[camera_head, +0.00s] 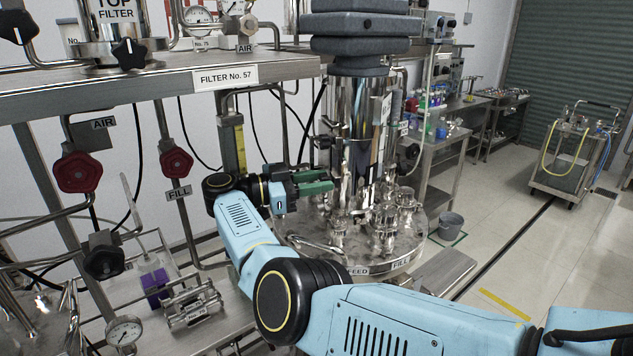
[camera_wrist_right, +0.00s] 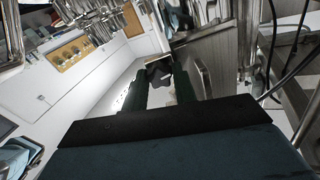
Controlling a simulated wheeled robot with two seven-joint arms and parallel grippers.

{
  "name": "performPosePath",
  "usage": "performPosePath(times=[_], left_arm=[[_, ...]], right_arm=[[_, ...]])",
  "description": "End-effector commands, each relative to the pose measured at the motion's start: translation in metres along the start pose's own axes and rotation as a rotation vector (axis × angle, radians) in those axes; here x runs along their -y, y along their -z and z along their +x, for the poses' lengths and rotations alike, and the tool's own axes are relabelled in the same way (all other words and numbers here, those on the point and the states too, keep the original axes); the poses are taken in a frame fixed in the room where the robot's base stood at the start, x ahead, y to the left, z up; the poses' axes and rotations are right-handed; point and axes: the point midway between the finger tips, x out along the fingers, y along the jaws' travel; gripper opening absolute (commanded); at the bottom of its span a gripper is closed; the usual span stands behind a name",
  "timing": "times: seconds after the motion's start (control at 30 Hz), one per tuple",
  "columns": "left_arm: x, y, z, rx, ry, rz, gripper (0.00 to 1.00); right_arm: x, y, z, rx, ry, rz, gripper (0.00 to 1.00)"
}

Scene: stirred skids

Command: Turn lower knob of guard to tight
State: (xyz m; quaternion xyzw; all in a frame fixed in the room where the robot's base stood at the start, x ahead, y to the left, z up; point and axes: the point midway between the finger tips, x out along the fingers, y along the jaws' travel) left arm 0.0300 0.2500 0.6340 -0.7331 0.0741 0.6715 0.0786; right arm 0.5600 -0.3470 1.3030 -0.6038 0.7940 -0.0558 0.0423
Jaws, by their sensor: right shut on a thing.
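My right gripper (camera_head: 329,181) reaches in from the right to the left side of a tall shiny steel vessel (camera_head: 345,110). Its green fingers point right, toward the vessel. In the right wrist view the two dark fingers (camera_wrist_right: 159,88) stand a little apart, with a dark knob (camera_wrist_right: 158,72) between their tips. The gripper is shut on this knob; its setting cannot be read. In the head view the held knob does not show clearly. Another black knob (camera_head: 325,142) sits higher on the vessel's left side. My left gripper is not in view.
Steel pipes and fittings (camera_head: 384,225) crowd the round base in front of the vessel. A shelf edge (camera_head: 160,85) runs above at left, with red knobs (camera_head: 78,172) hanging below. A grey bucket (camera_head: 450,225) stands on the floor. Open floor lies at right, before a wheeled cart (camera_head: 567,180).

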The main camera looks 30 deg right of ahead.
Motion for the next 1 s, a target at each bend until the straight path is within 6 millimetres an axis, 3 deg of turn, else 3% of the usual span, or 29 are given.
performPosePath(times=[0.37,1.0], left_arm=[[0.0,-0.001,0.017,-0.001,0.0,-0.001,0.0],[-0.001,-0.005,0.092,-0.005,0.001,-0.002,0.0]], right_arm=[[-0.001,-0.003,-0.001,0.001,-0.001,0.102,0.05],[-0.002,-0.005,-0.001,0.001,-0.001,0.673,0.05]])
